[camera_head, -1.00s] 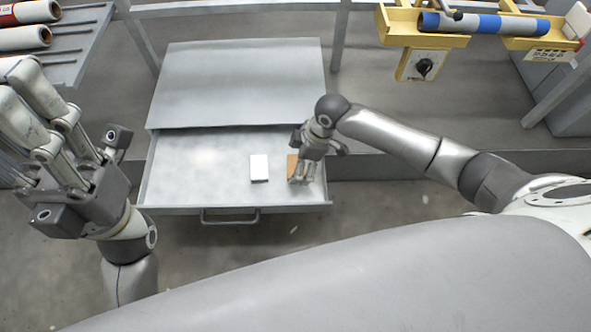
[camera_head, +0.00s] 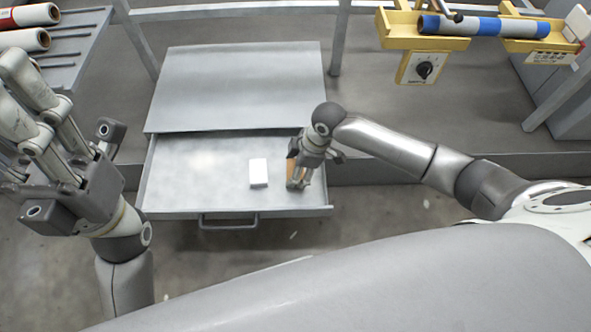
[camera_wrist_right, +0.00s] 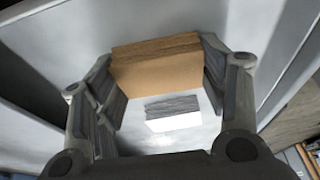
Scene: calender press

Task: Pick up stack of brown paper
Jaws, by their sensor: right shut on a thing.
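The stack of brown paper (camera_wrist_right: 158,70) is between the fingers of my right gripper (camera_wrist_right: 162,85) in the right wrist view, with a finger at each side. My right gripper (camera_head: 298,184) is shut on it over the right part of the open drawer. In the head view only a strip of the brown stack (camera_head: 291,170) shows beside the fingers. A white stack (camera_head: 258,173) lies in the drawer to its left; it also shows in the right wrist view (camera_wrist_right: 173,114). My left gripper (camera_head: 75,160) is raised at the left, its fingers pointing up and away, with nothing seen in it.
The grey drawer (camera_head: 190,209) is pulled out under a grey cabinet top (camera_head: 235,88), its walls close around my right gripper. Rolls lie on a rack (camera_head: 60,60) at upper left. A blue and white roll (camera_head: 483,27) rests on yellow holders at upper right.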

